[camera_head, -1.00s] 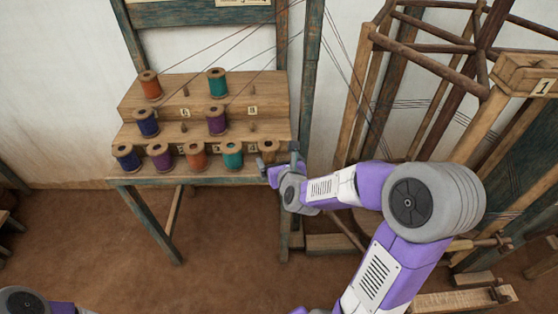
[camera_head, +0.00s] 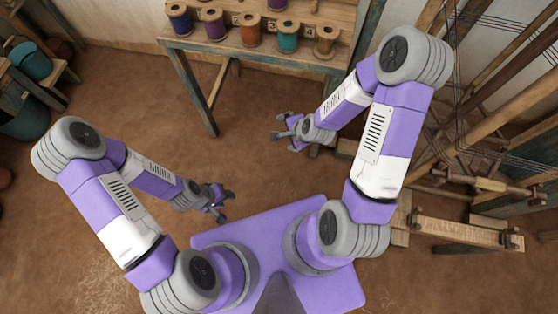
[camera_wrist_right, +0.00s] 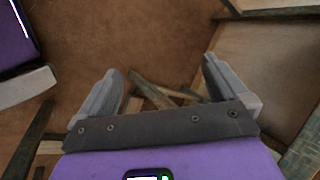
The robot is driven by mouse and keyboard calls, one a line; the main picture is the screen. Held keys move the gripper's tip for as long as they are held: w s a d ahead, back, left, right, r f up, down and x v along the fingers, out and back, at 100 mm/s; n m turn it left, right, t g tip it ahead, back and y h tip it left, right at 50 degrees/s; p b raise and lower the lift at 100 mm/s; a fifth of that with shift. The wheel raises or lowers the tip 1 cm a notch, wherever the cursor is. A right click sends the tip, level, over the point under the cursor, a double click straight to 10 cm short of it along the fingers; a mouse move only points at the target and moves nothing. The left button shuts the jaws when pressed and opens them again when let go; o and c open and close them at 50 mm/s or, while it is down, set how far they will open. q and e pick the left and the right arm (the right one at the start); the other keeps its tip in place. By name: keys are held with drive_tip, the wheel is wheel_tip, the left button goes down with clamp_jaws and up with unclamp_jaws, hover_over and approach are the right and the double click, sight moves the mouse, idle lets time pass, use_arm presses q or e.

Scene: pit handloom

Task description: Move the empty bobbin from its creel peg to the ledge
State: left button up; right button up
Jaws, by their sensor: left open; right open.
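The empty bobbin (camera_head: 326,40), bare pale wood, stands upright at the right end of the creel's front row (camera_head: 262,61) in the head view, beside a teal bobbin (camera_head: 288,36). My right gripper (camera_head: 280,131) is open and empty, below and left of the empty bobbin in the picture, apart from it. In the right wrist view my right gripper (camera_wrist_right: 165,92) shows its fingers wide apart with nothing held. My left gripper (camera_head: 226,201) is open and empty, low over the floor in front of my base. I cannot tell which surface is the ledge.
More full bobbins, orange (camera_head: 249,29), purple (camera_head: 214,25) and blue (camera_head: 179,19), fill the front row. Loom timbers and a low beam (camera_head: 462,241) stand at the right. Teal buckets (camera_head: 30,61) are at the far left. The brown floor (camera_head: 140,110) between is clear.

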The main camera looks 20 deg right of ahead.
drive_tip(key=s+a+f+n+g+y, duration=0.1)
drive_tip(key=s+a+f+n+g, duration=0.4)
drive_tip(key=s+n, duration=0.7)
wheel_tip(320, 180, down, 4)
drive_tip(key=shift+s+a+f+n+y, duration=0.3)
drive_tip(key=shift+a+n+y, duration=0.1)
drive_tip(key=shift+a+n, duration=0.7)
drive_tip(key=shift+r, duration=0.1)
wheel_tip(320, 180, up, 5)
drive_tip(key=p, duration=0.4)
drive_tip(key=shift+f+p, duration=0.2)
drive_tip(key=shift+p, duration=0.15)
